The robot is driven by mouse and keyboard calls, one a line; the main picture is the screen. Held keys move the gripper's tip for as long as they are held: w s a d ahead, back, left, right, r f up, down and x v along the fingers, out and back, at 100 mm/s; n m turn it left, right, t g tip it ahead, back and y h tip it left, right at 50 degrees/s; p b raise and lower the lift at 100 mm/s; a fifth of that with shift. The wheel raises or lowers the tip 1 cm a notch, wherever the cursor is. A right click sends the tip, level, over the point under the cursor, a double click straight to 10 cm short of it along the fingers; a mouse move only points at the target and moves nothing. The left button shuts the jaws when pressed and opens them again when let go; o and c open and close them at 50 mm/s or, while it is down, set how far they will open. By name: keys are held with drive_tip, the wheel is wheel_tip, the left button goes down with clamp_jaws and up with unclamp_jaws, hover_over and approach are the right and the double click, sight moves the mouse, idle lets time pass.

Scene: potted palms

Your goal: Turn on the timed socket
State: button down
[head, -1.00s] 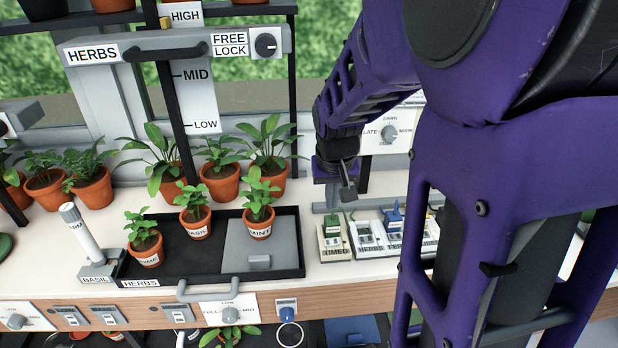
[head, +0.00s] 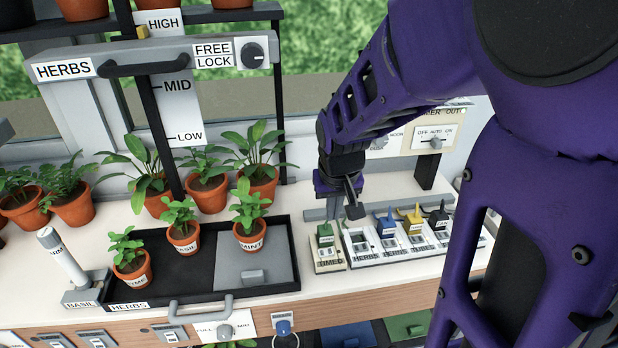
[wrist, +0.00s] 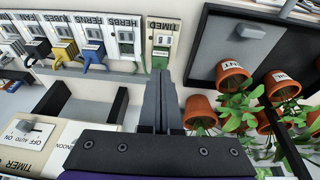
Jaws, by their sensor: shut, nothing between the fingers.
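The timed socket (head: 328,259) is a pale block labelled TIMED, at the left end of a row of sockets on the bench. A green plug (head: 325,232) is in its far part. In the wrist view the timed socket (wrist: 164,27) is upright in the picture, with a small pale switch near its middle and the green plug (wrist: 160,60) just beyond my fingertips. My gripper (head: 355,211) is shut and empty, behind and slightly right of the socket, apparently above the bench. The switch's position is too small to tell.
A herbs socket (head: 362,246) and several others with blue, yellow and black plugs stand to the right. A black tray (head: 290,235) with potted herbs is close on the left. A timer panel (head: 434,141) stands behind. Bare bench lies in front of the sockets.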

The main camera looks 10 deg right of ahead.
sight(332, 250)
drive_tip(key=b+x, duration=0.1)
drive_tip(key=x, duration=0.3)
drive_tip(key=b+x, duration=0.1)
drive_tip(key=x, duration=0.3)
drive_tip(key=s+b+x, duration=0.1)
drive_tip(key=x, duration=0.4)
drive_tip(key=shift+f, duration=0.15)
drive_tip(key=shift+d+f+b, duration=0.1)
drive_tip(key=shift+f+b, duration=0.2)
drive_tip(key=shift+f, duration=0.15)
drive_tip(key=shift+d+f+b, duration=0.2)
drive_tip(key=shift+f+b, duration=0.3)
drive_tip(key=shift+b, duration=0.05)
drive_tip(key=shift+r, duration=0.3)
drive_tip(key=shift+a, duration=0.1)
drive_tip(key=shift+p, duration=0.35)
